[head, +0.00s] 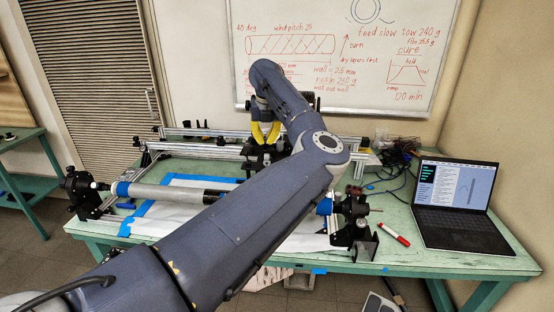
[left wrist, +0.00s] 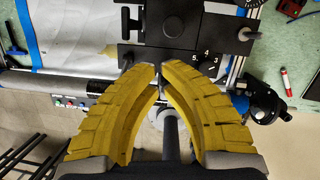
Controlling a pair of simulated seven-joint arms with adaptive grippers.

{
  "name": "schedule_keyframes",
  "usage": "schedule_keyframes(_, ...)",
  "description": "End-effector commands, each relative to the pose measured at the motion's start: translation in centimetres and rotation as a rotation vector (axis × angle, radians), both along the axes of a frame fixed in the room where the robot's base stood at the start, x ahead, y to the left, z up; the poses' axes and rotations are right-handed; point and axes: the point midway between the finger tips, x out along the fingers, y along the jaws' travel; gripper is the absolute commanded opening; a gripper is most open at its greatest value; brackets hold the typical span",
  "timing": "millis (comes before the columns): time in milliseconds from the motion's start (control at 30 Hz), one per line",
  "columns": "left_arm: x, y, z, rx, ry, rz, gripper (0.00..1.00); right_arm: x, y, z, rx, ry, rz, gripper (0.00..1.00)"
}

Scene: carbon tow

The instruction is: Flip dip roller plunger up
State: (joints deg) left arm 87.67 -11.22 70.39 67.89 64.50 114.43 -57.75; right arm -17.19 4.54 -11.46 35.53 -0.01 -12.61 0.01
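My left gripper (head: 265,133) has yellow fingers and points down at the black dip unit on the rail at the back of the bench. In the left wrist view its fingertips (left wrist: 159,72) nearly meet at the near edge of the unit's black plate (left wrist: 195,57), which carries white numbers. A thin grey sliver shows between the tips; I cannot tell whether it is the plunger or whether it is gripped. A grey cylinder (left wrist: 171,130) shows lower down between the fingers. I cannot make out the dip roller plunger's position. My right gripper is not in view.
A grey tube (head: 165,192) with blue ends lies across the front of the green bench, partly behind my left arm. A laptop (head: 455,205), a red marker (head: 394,234) and dark cables (head: 392,160) are on the right. A whiteboard (head: 400,60) stands behind.

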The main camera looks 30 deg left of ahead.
Motion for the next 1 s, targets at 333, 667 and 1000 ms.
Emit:
schedule_keyframes(333,0.6,-1.4,0.5,-0.035,-0.018,-0.030,0.00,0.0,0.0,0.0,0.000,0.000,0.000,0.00)
schedule_keyframes(667,0.7,-1.3,-0.3,-0.033,-0.015,-0.030,0.00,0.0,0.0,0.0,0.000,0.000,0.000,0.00)
schedule_keyframes(1000,1.6,-0.6,-5.0,-0.032,-0.014,-0.029,0.00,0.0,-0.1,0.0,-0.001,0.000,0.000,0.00)
